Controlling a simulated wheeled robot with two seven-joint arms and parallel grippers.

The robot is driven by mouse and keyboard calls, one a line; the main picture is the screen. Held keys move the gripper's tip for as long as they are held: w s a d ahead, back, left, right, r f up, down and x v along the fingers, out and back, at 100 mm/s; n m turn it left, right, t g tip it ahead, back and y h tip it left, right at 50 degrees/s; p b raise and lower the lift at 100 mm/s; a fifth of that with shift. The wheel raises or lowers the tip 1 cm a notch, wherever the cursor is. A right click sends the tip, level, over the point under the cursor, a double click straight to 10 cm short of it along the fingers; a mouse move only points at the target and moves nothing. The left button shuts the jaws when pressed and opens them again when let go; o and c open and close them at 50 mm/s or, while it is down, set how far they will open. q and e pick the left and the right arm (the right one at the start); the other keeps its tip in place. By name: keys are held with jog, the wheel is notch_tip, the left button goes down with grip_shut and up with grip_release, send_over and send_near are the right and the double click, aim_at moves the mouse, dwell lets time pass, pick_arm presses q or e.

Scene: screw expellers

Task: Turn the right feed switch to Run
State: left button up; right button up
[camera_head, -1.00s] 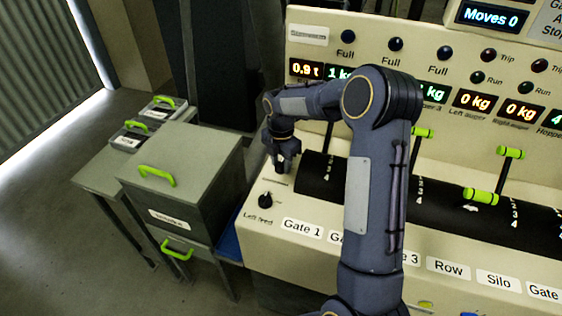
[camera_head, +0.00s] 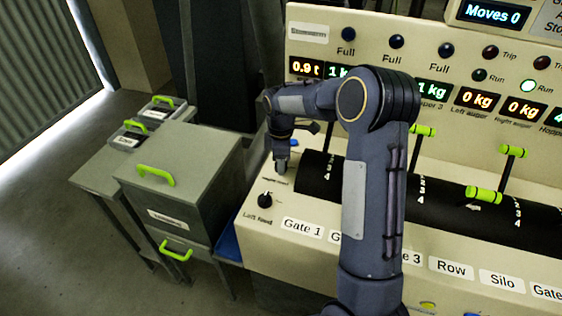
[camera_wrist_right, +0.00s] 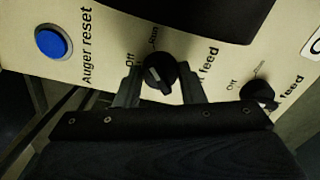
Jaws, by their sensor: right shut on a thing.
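The right feed switch (camera_wrist_right: 160,72) is a round black knob with a raised grip, between the Auger reset button and the Left feed knob. Its label is partly hidden; "Off" and "Run" show around it. In the wrist view my right gripper (camera_wrist_right: 163,84) has a finger on each side of the knob and is shut on it. In the head view my right gripper (camera_head: 281,170) points down at the panel and hides the knob. Which mark the knob points to is hard to tell. My left gripper is not in view.
The Left feed knob (camera_head: 266,200) is close by, and shows in the wrist view (camera_wrist_right: 258,92). The blue Auger reset button (camera_wrist_right: 52,42) is on the other side. The black drum with green-handled levers (camera_head: 484,194) lies to the right.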

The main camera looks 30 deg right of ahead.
jog(key=shift+m, duration=1.2)
jog(key=o, duration=1)
notch_tip(320, 180, up, 8)
jog(key=shift+f+b, duration=0.1)
jog(key=shift+b, duration=0.3)
